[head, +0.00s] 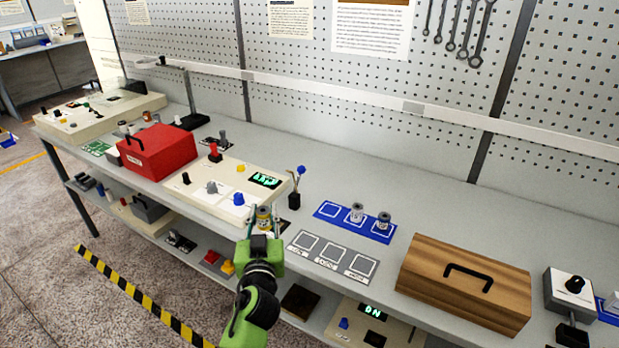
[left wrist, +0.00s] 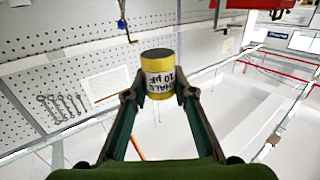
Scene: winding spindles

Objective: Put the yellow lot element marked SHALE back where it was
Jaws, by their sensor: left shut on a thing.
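My left gripper (head: 262,213) is shut on the yellow lot element (head: 264,217), a short cylinder with a dark top. In the left wrist view the element (left wrist: 158,72) sits upright between the fingertips (left wrist: 157,92), and its white label reads SHALE and 10 µF. It is held above the bench's front edge. A blue tray (head: 368,232) with three marked squares is to the right of it. My right gripper is not in view.
A grey plate (head: 320,248) with three empty labelled squares lies in front of the blue tray. A wooden box (head: 465,285) with a black handle is to the right.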

